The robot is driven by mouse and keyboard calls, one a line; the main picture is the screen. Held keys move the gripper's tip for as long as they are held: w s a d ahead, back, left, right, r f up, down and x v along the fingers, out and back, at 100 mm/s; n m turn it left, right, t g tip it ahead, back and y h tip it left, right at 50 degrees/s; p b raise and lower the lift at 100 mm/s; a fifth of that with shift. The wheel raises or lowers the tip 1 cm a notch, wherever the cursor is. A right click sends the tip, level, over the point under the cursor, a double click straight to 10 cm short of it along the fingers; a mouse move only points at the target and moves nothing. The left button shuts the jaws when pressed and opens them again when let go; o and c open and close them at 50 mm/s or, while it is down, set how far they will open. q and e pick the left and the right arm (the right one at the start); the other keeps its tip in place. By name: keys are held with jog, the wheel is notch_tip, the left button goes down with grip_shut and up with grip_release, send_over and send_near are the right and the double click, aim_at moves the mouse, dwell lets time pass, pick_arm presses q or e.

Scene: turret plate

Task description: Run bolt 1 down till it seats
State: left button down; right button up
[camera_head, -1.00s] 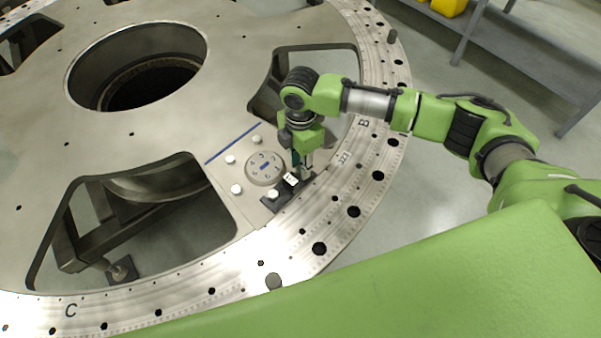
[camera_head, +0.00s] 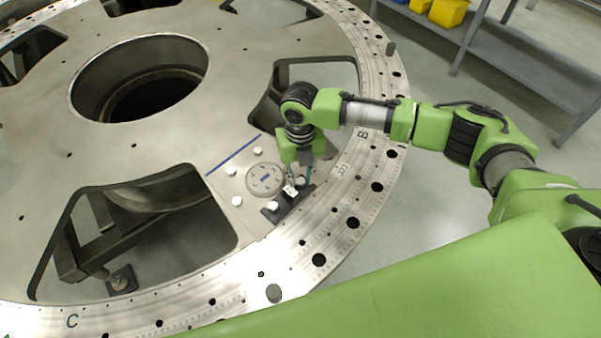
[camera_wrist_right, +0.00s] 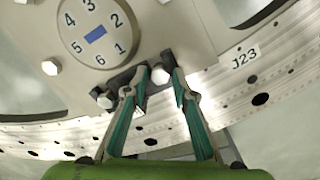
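A round dial plate (camera_head: 265,180) numbered 1 to 6 lies on the turret plate, with several pale bolt heads around it. The bolt head nearest the number 1, bolt 1 (camera_wrist_right: 160,76), is between my right gripper's fingertips in the wrist view. My right gripper (camera_head: 297,178) points down over it, fingers open on either side, with a narrow gap visible. I cannot tell how far the bolt stands proud. Another bolt head (camera_wrist_right: 104,100) is left of the fingers, and others (camera_wrist_right: 50,66) sit farther left. My left gripper is not in view.
A dark block (camera_head: 272,212) lies beside the dial near the rim. Large openings cut the turret plate (camera_head: 120,150). A J23 label (camera_wrist_right: 245,58) marks the rim, right of the fingers. A grey shelf with yellow bins (camera_head: 447,12) stands at upper right.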

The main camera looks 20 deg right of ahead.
jog(key=n, duration=0.5)
jog(key=shift+n, duration=0.3)
jog(key=n, duration=0.4)
jog(key=b, duration=0.4)
jog(key=shift+w+f+n+b, duration=0.15)
jog(key=shift+f+n+b, duration=0.15)
jog(key=shift+b, duration=0.1)
jog(key=shift+r+b, duration=0.15)
jog(key=shift+b, duration=0.45)
jog(key=shift+r, duration=0.15)
jog(key=shift+s, duration=0.2)
jog(key=shift+c, duration=0.4)
